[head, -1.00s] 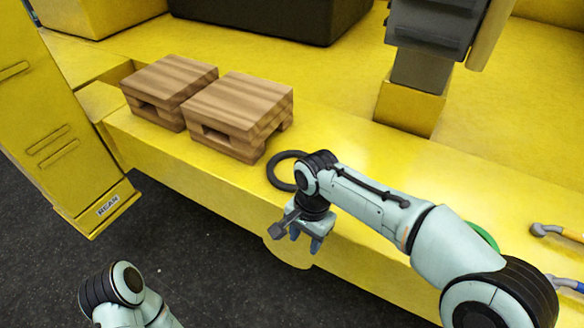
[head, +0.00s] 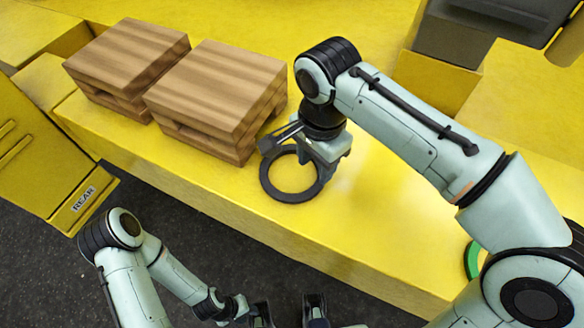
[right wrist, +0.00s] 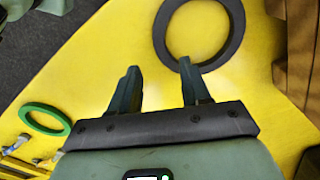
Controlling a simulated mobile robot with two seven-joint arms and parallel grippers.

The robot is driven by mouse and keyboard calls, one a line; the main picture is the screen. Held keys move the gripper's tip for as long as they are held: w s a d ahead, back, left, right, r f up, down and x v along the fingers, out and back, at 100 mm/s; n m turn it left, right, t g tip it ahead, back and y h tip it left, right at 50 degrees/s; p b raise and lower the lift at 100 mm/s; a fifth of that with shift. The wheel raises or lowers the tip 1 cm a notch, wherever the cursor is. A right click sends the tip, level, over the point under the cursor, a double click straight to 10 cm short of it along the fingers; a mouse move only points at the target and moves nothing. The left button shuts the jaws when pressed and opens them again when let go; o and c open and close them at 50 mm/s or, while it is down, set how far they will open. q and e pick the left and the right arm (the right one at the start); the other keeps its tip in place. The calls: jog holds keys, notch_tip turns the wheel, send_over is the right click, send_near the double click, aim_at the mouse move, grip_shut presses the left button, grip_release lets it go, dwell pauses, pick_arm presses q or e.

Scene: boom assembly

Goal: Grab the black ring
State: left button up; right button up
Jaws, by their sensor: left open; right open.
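The black ring (head: 290,195) lies flat on the yellow surface, in front of the right wooden block. My right gripper (head: 326,160) is over the ring's right side in the head view and hides part of its rim. In the right wrist view the ring (right wrist: 237,28) lies beyond the fingertips and slightly right. The right gripper (right wrist: 158,68) is open and nothing is between its fingers. My left gripper (head: 289,312) is at the bottom edge of the head view, open and empty, away from the ring.
Two wooden blocks (head: 215,90) (head: 125,60) stand behind and left of the ring. A green ring (head: 470,262) is partly hidden by my right arm; it shows whole in the right wrist view (right wrist: 62,128). The yellow surface's front edge drops to a dark floor (head: 160,270).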

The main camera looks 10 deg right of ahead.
aim_at(313, 190)
notch_tip(313, 190, down, 9)
jog(key=shift+d+f+b, duration=0.1)
jog(key=shift+d+b, duration=0.05)
jog(key=shift+b, duration=0.75)
grip_shut()
